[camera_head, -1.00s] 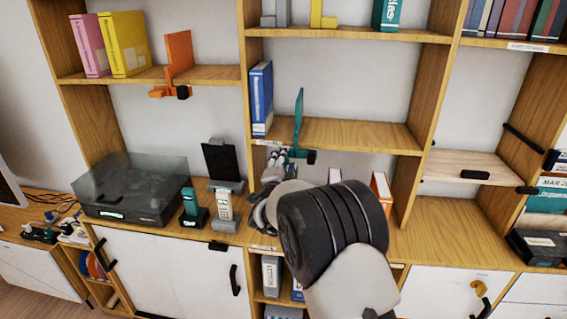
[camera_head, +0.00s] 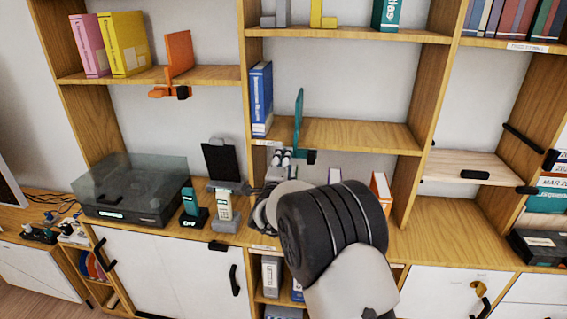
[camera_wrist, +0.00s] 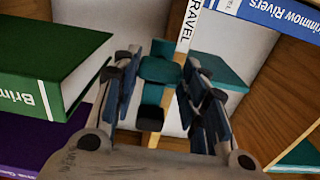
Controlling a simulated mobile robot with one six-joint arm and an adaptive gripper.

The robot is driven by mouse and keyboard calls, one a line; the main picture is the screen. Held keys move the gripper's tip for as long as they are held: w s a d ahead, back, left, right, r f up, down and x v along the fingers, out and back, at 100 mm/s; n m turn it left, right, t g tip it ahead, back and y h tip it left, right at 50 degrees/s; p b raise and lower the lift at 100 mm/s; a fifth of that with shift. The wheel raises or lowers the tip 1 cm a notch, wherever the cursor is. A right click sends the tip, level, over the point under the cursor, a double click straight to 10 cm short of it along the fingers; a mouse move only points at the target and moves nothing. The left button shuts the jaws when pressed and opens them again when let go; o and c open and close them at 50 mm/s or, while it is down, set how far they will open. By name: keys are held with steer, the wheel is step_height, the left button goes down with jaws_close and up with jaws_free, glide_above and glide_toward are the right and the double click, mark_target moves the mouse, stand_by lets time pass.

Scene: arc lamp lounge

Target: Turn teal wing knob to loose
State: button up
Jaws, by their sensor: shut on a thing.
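The teal bookend (camera_head: 299,118) stands upright on the middle shelf. Its clamp lies under the shelf's front edge, with a black end (camera_head: 312,157) on its right. My gripper (camera_head: 283,157) is just below that shelf edge, at the clamp's left side. In the wrist view, the teal wing knob (camera_wrist: 160,72) is between the fingers of my gripper (camera_wrist: 163,92), which is shut on it. A black part sits below the knob in that view. In the head view the fingers and wrist hide most of the knob.
A blue book (camera_head: 261,98) stands left of the bookend. An orange bookend (camera_head: 178,55) is clamped to the upper-left shelf. The shelf right of the teal bookend is clear.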

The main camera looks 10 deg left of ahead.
steer(key=o, duration=1.1)
steer(key=shift+c, duration=0.2)
steer(key=s, duration=1.2)
steer(key=shift+a, duration=0.2)
